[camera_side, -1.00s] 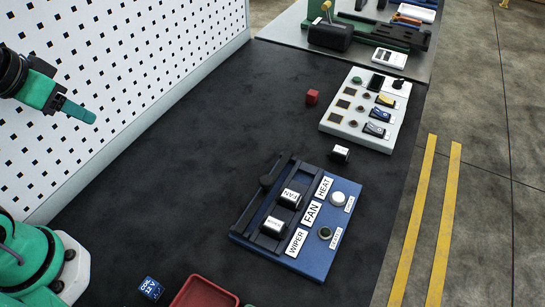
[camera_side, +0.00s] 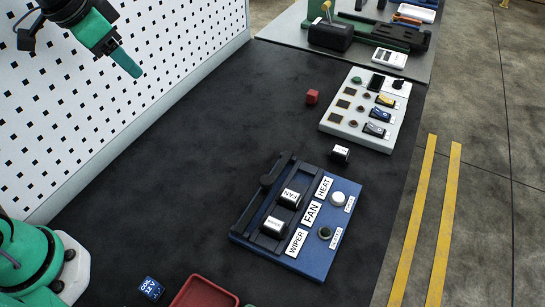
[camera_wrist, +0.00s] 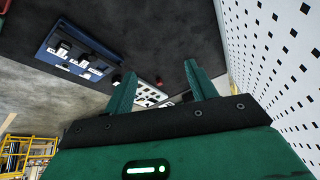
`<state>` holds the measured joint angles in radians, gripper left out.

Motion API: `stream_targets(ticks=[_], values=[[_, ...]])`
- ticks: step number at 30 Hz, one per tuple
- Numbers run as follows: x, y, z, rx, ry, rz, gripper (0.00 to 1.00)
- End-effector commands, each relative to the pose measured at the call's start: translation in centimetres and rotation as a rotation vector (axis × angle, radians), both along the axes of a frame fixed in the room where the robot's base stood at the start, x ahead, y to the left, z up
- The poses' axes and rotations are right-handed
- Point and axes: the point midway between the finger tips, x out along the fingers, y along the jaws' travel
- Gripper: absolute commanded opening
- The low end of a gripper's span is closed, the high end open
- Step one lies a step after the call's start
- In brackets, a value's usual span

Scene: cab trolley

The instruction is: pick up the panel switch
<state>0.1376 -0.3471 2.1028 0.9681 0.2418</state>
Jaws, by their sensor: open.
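A small black switch with a white label (camera_side: 340,153) lies loose on the dark mat, between the blue panel (camera_side: 242,238) and the white control panel (camera_side: 393,136). The blue panel holds two similar switches, marked FAN (camera_side: 290,198) and, it seems, WIPER (camera_side: 273,226). Beside them are the labels WIPER, FAN and HEAT. My gripper (camera_side: 135,72) is high at the upper left, in front of the pegboard, far from the switches. In the wrist view its fingers (camera_wrist: 162,84) stand apart with nothing held; the blue panel (camera_wrist: 62,62) shows left of them.
A red cube (camera_side: 312,96) lies near the white panel. A red tray (camera_side: 204,292) and a blue block (camera_side: 151,289) are at the front. The pegboard wall (camera_side: 130,100) stands at the left. The mat's middle is bare. Tools lie on a grey surface at the back.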

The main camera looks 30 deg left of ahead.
Motion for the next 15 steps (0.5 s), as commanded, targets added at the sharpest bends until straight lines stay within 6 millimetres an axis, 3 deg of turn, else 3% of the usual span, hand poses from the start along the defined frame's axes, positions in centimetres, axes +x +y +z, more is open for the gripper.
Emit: stream_targets(ticks=[7, 15], values=[[5.4, -3.4, 0.6, 0.05, 0.03, -0.172, 0.57], [10.8, -7.8, -0.1, 0.103, 0.057, -0.359, 0.57]])
